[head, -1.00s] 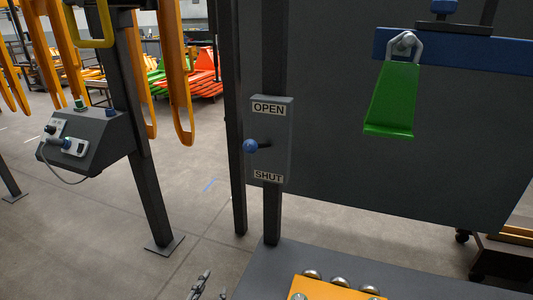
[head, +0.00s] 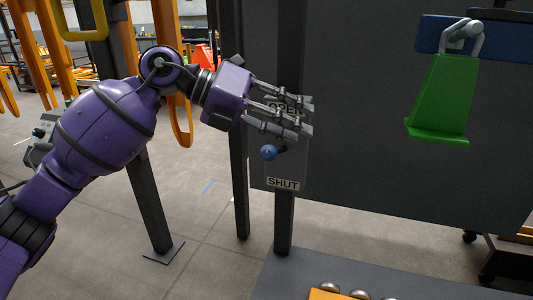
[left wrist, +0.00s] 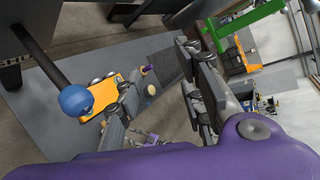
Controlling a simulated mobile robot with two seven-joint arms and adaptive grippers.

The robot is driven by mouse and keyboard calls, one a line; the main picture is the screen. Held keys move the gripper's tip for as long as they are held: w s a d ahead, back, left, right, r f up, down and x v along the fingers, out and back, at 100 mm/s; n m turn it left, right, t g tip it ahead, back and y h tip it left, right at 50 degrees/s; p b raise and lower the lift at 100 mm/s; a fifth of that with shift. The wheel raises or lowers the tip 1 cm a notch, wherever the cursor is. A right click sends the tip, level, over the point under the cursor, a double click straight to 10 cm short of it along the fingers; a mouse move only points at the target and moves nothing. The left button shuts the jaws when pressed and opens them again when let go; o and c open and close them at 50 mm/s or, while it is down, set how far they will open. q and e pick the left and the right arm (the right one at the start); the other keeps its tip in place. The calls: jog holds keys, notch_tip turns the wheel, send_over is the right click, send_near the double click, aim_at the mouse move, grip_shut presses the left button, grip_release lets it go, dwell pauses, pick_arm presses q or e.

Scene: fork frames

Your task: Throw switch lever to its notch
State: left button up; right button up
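The switch box (head: 292,170) is a grey plate on a dark post, with OPEN at the top and SHUT at the bottom. Its lever ends in a blue ball (head: 268,153) that sticks out to the left at about mid-height between the labels. My left gripper (head: 303,116) is open and empty in front of the upper box, its fingers partly covering OPEN, just above the ball. In the left wrist view the ball (left wrist: 75,100) lies left of both fingers, outside the gap of the gripper (left wrist: 158,82). My right gripper is not in view.
A green hanging plate (head: 440,100) is on a hook at the right, before a large dark panel (head: 365,140). A grey bench (head: 275,280) with an orange block (head: 325,294) is below. A dark post (head: 148,190) stands at the left behind my arm.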

aim_at(262, 150)
pick_arm(q)
jog(key=w+a+f+n+t+y, duration=0.25)
jog(key=a+y, duration=0.35)
jog(key=a, duration=0.3)
jog(key=shift+m+g, duration=0.45)
jog(key=b+x, duration=0.1)
jog(key=x, duration=0.1)
jog(key=b+x, duration=0.1)
jog(key=x, duration=0.1)
jog(key=b+x, duration=0.1)
jog(key=x, duration=0.1)
jog(key=shift+w+d+f, duration=0.1)
jog(key=shift+w+f, duration=0.15)
jog(key=shift+w, duration=0.1)
jog(key=shift+w+d+f+b, duration=0.1)
jog(key=shift+d+f+b, duration=0.25)
jog(key=shift+b, duration=0.05)
jog(key=shift+r, duration=0.1)
jog(key=shift+c, duration=0.4)
jog(key=shift+d, duration=0.1)
grip_shut()
